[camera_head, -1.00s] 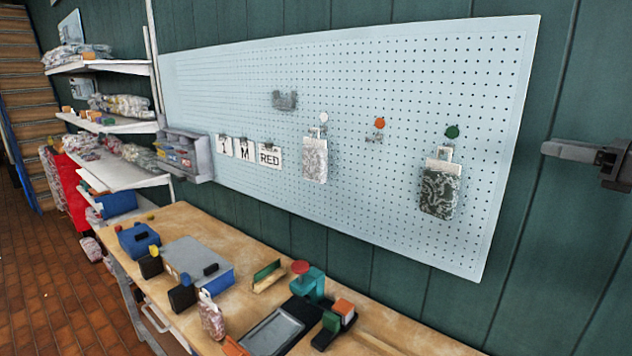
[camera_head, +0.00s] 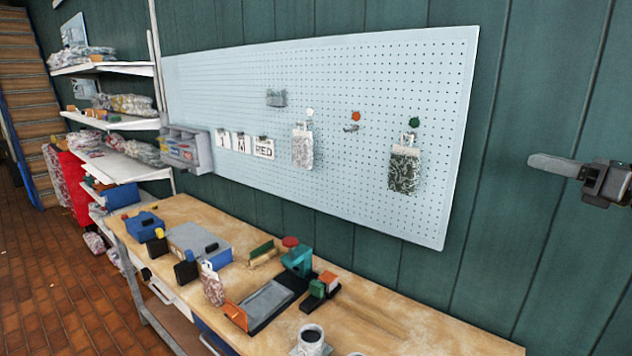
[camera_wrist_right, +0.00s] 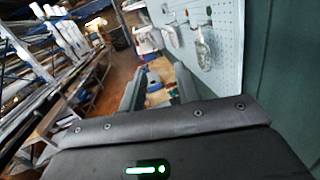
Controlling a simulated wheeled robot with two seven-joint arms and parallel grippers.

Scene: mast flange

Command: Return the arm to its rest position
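My right gripper (camera_head: 548,165) is at the right edge of the head view, seen from the side in front of the green wall. It is clear of the pegboard and above the bench. In the right wrist view its two fingers (camera_wrist_right: 160,76) stand apart with nothing held between them. My left gripper is not in view.
The pale pegboard (camera_head: 360,90) holds two patterned pouches, a hook and letter cards. The wooden bench (camera_head: 420,325) below carries a blue-grey box (camera_head: 200,240), a black tray (camera_head: 268,305) and two mugs at its near edge. Shelves (camera_head: 120,121) stand at left.

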